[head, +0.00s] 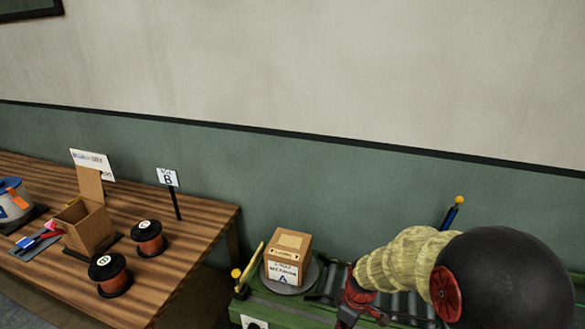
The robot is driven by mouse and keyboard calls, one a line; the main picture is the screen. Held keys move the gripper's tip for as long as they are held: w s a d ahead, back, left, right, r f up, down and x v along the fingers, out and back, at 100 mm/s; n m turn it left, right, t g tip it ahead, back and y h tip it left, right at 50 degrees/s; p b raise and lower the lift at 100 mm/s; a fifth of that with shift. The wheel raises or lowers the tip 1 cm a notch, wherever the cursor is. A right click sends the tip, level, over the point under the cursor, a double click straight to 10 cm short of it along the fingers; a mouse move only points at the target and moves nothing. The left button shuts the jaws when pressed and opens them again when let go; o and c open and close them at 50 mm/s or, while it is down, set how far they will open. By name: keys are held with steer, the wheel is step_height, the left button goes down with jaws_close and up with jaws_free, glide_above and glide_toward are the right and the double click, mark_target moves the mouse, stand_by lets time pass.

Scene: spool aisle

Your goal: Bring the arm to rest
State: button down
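My arm comes in from the lower right, with a large black rounded part in front and a pale yellow sleeve behind it. My gripper (355,306), red and dark, shows only in part at the end of the sleeve, low in the head view. It is just right of a closed cardboard box (288,258) marked A, with a visible gap between them. Its fingers are not clear, so I cannot tell whether it is open or holds anything.
The box stands on a grey round plate on a green roller conveyor (265,308) with yellow-tipped posts. Left is a wooden table (190,222) with an open carton (88,230), two dark-red spools (149,240) (110,276), a B sign (168,178) and tools. A wall stands behind.

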steer(key=s+d+r+m+t, duration=0.1)
steer(key=s+r+m, duration=0.4)
steer(key=s+r, duration=0.5)
steer(key=s+d+r+m+t+h, duration=0.1)
steer(key=s+r+m+t, duration=0.2)
steer(key=s+r, duration=0.6)
step_height(320, 180, up, 9)
steer(key=shift+s+d+r+m+t, duration=0.15)
steer(key=shift+s+d+m+t, duration=0.2)
steer(key=shift+m, duration=0.85)
